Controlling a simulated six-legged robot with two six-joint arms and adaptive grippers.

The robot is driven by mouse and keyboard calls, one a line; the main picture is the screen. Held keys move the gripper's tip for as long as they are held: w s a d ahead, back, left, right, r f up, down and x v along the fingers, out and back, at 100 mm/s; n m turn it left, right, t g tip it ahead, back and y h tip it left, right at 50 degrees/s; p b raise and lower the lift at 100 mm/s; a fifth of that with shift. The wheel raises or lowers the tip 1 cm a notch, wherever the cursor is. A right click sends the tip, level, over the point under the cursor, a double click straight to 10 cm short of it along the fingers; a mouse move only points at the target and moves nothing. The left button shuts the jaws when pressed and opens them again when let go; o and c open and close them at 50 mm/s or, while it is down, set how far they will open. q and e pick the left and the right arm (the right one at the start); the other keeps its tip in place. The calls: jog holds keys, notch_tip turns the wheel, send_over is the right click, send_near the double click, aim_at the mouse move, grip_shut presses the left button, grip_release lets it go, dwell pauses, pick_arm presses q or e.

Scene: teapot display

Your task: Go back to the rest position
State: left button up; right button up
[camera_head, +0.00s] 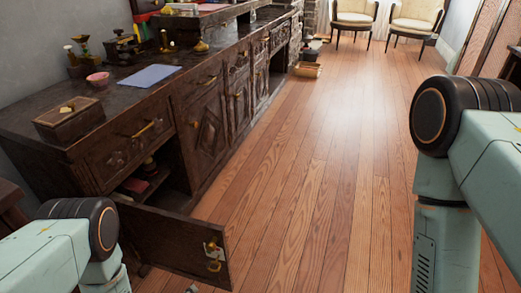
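My two arms show as pale green links with black joints, one at the lower left and one at the right. Neither gripper can be made out; the arms run out of the picture at the bottom and right edges. A small grey piece shows at the bottom edge below the open door, and I cannot tell what it is. The dark wooden cabinet (207,133) stands along the left wall. Its nearest lower door (172,243) hangs open towards the floor, close to my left arm. Inside the compartment are a shelf and a few small items.
On the cabinet top are a wooden box (68,120), a pink bowl (98,79), a blue-grey cloth (149,76) and several small pots. A tan basket (307,70) sits on the floor farther back. Two cream chairs (415,21) stand at the back. The wooden floor (320,180) between is clear.

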pick_arm(q)
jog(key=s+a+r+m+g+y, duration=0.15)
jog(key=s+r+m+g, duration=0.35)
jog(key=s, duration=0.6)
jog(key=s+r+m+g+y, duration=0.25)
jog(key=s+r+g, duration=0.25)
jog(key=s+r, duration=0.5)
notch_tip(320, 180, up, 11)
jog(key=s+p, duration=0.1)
jog(key=p, duration=1.2)
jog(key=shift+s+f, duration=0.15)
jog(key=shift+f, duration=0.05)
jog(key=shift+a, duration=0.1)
